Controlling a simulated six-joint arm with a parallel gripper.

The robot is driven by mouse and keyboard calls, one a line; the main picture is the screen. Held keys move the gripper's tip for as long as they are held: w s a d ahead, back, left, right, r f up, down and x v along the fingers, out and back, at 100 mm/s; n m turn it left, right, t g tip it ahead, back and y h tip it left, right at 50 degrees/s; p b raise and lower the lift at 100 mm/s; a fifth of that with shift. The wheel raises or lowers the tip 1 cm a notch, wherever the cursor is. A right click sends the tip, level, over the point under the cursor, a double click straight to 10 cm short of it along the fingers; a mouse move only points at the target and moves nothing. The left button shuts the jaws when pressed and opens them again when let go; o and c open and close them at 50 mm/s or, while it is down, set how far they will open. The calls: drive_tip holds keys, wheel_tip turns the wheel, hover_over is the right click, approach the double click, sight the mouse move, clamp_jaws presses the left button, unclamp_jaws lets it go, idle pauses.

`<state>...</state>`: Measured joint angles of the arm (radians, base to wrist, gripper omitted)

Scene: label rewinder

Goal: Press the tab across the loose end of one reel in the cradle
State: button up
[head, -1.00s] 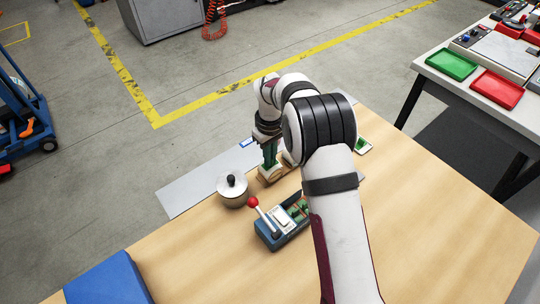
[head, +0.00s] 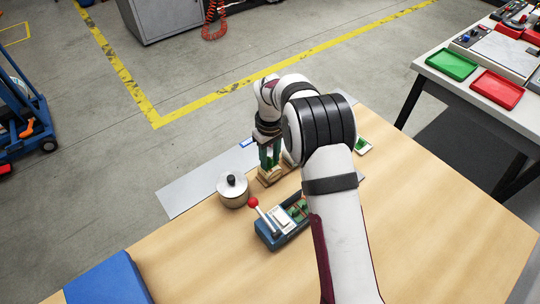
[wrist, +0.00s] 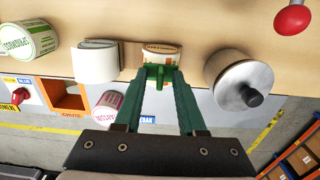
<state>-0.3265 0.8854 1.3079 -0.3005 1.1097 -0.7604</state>
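My gripper (wrist: 160,78) has two long green fingers, which stand apart. It is over the wooden cradle (head: 268,180) in the head view. A small green piece with an upright stem (wrist: 160,82), probably the tab, shows between the fingertips. It is against the near side of a reel with an orange-printed label (wrist: 162,48); I cannot tell whether a fingertip touches it. A white reel (wrist: 97,62) is to its left in the wrist view. The reel's loose end is hidden by the fingers and the green piece.
A metal pot with a black knob (head: 233,190) stands close beside the cradle. A blue device with a red-knobbed lever (head: 270,232) holds green pieces. A green-printed roll (wrist: 28,38) and an orange square frame (wrist: 68,97) are to the left in the wrist view. Bare table lies at front.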

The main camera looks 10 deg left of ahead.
wheel_tip(320, 180, up, 16)
drive_tip(key=f, duration=0.1)
drive_tip(key=s+d+r+m, duration=0.3)
drive_tip(key=s+d, duration=0.1)
drive_tip(key=s, duration=0.3)
drive_tip(key=s+d+r+m, duration=0.3)
drive_tip(key=s+d, duration=0.1)
drive_tip(key=s, duration=0.2)
drive_tip(key=s+d+f+m, duration=0.1)
drive_tip(key=s+m, duration=0.2)
drive_tip(key=s, duration=0.4)
drive_tip(key=s+d+f+m+y, duration=0.1)
drive_tip(key=s+d+f+m, duration=0.1)
drive_tip(key=s, duration=0.5)
drive_tip(key=s+d+f+m, duration=0.1)
drive_tip(key=s+f+m, duration=0.1)
drive_tip(key=s, duration=0.5)
drive_tip(key=shift+d+f+m+y, duration=0.25)
drive_tip(key=shift+m+y, duration=0.15)
drive_tip(key=shift+m, duration=0.4)
